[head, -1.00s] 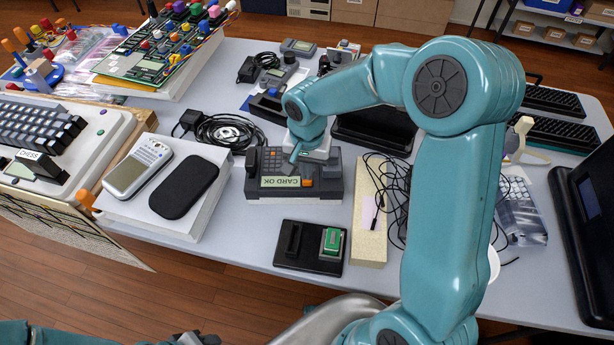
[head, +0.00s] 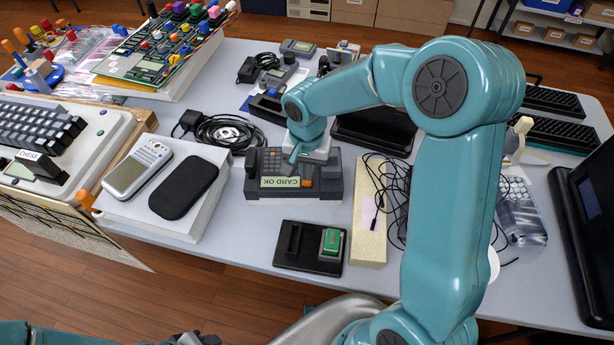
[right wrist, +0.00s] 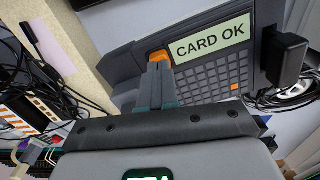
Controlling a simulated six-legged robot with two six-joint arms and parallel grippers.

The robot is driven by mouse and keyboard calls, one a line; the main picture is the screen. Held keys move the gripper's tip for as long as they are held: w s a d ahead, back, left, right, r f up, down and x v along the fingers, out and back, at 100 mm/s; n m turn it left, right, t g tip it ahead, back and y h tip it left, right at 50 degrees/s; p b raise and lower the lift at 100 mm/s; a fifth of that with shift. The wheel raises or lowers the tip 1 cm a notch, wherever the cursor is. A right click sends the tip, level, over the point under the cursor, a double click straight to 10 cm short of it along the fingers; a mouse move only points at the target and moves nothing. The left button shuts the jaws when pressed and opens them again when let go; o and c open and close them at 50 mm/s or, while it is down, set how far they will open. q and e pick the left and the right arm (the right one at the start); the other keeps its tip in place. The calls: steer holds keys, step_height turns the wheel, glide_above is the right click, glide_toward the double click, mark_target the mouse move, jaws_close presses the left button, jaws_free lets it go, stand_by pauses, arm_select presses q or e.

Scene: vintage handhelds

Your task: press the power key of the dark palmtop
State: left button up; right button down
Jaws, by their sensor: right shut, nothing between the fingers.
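The dark palmtop (head: 333,188), a dark grey device with a keypad and a lit display reading CARD OK, lies mid-table in the head view. It also shows in the right wrist view (right wrist: 258,63). An orange key (head: 307,183) sits beside the display; in the right wrist view the orange key (right wrist: 157,56) is partly covered by my fingertips. My right gripper (head: 293,159) is shut and empty, over the palmtop. Its closed fingers (right wrist: 157,68) point at the orange key; I cannot tell whether they touch it. Only part of my left gripper (head: 190,340) shows at the bottom edge.
A black cradle with a green cartridge (head: 331,243) lies in front of the palmtop. A beige block (head: 369,225) and tangled black cables (head: 393,195) lie to its right. A white box (head: 215,205) with a black case (head: 184,187) and grey calculator (head: 137,168) stands left.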

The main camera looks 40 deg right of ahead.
steer(key=shift+f+b, duration=0.6)
steer(key=shift+f, duration=0.05)
steer(key=shift+r, duration=0.1)
stand_by(0.3)
steer(key=shift+r+p, duration=2)
steer(key=shift+r, duration=1)
steer(key=shift+f, duration=0.1)
